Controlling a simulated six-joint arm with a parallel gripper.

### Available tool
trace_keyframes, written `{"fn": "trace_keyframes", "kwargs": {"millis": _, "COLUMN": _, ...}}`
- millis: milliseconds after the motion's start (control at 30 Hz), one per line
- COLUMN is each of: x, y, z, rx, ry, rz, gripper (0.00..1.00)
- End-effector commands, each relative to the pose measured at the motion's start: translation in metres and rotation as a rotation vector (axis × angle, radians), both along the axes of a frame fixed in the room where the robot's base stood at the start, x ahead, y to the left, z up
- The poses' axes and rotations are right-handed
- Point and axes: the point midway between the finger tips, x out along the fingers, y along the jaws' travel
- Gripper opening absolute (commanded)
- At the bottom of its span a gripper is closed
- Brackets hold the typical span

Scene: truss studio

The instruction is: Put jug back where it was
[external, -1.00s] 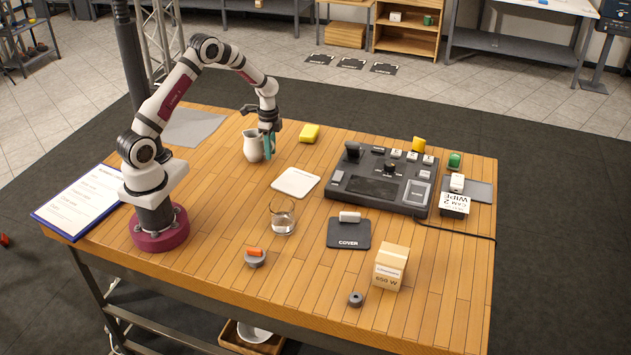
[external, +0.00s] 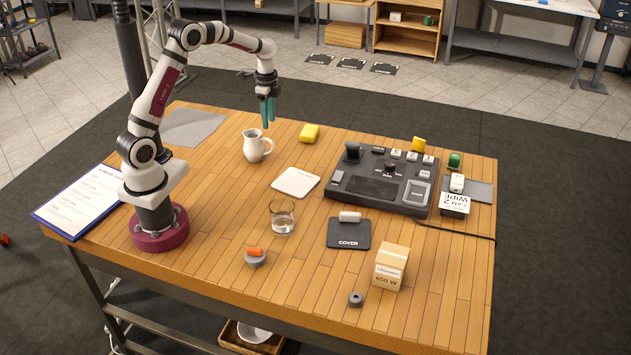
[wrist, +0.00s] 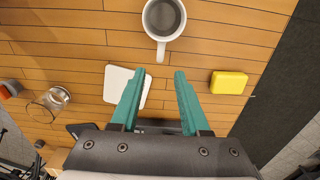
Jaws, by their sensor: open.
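The white jug (external: 254,147) stands upright on the wooden table, its handle facing right in the external view. In the wrist view the jug (wrist: 163,18) shows from above at the top edge, with its handle pointing down toward my fingers; its inside looks grey and empty. My gripper (external: 268,112) is above the table, a little above and to the right of the jug, and holds nothing. Its teal fingers also show apart in the wrist view (wrist: 155,82), with a gap between them. They do not touch the jug.
A grey sheet (external: 192,127) lies at the back left. A control console (external: 381,178) stands right of the pad.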

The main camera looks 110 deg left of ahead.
Motion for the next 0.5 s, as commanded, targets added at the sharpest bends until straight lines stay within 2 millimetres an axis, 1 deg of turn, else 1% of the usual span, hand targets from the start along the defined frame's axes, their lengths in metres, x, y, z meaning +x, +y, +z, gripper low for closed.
{"fn": "trace_keyframes", "kwargs": {"millis": 67, "x": 0.002, "y": -0.002, "z": 0.002, "rx": 0.0, "ry": 0.0, "rz": -0.003, "gripper": 0.46}}
{"fn": "trace_keyframes", "kwargs": {"millis": 100, "x": 0.008, "y": -0.009, "z": 0.006, "rx": 0.002, "ry": 0.002, "rz": -0.012, "gripper": 0.46}}
{"fn": "trace_keyframes", "kwargs": {"millis": 133, "x": 0.018, "y": -0.02, "z": 0.013, "rx": 0.005, "ry": 0.004, "rz": -0.028, "gripper": 0.46}}
{"fn": "trace_keyframes", "kwargs": {"millis": 167, "x": 0.03, "y": -0.037, "z": 0.022, "rx": 0.008, "ry": 0.007, "rz": -0.049, "gripper": 0.46}}
{"fn": "trace_keyframes", "kwargs": {"millis": 200, "x": 0.049, "y": -0.07, "z": 0.038, "rx": 0.013, "ry": 0.015, "rz": -0.087, "gripper": 0.46}}
{"fn": "trace_keyframes", "kwargs": {"millis": 233, "x": 0.062, "y": -0.102, "z": 0.051, "rx": 0.019, "ry": 0.022, "rz": -0.122, "gripper": 0.46}}
{"fn": "trace_keyframes", "kwargs": {"millis": 267, "x": 0.072, "y": -0.139, "z": 0.063, "rx": 0.027, "ry": 0.03, "rz": -0.159, "gripper": 0.46}}
{"fn": "trace_keyframes", "kwargs": {"millis": 300, "x": 0.076, "y": -0.19, "z": 0.077, "rx": 0.039, "ry": 0.04, "rz": -0.212, "gripper": 0.46}}
{"fn": "trace_keyframes", "kwargs": {"millis": 333, "x": 0.074, "y": -0.227, "z": 0.085, "rx": 0.05, "ry": 0.046, "rz": -0.251, "gripper": 0.46}}
{"fn": "trace_keyframes", "kwargs": {"millis": 367, "x": 0.066, "y": -0.262, "z": 0.09, "rx": 0.063, "ry": 0.052, "rz": -0.29, "gripper": 0.46}}
{"fn": "trace_keyframes", "kwargs": {"millis": 400, "x": 0.05, "y": -0.3, "z": 0.093, "rx": 0.08, "ry": 0.056, "rz": -0.337, "gripper": 0.46}}
{"fn": "trace_keyframes", "kwargs": {"millis": 433, "x": 0.036, "y": -0.323, "z": 0.093, "rx": 0.092, "ry": 0.058, "rz": -0.368, "gripper": 0.46}}
{"fn": "trace_keyframes", "kwargs": {"millis": 500, "x": 0.004, "y": -0.358, "z": 0.088, "rx": 0.118, "ry": 0.058, "rz": -0.426, "gripper": 0.46}}
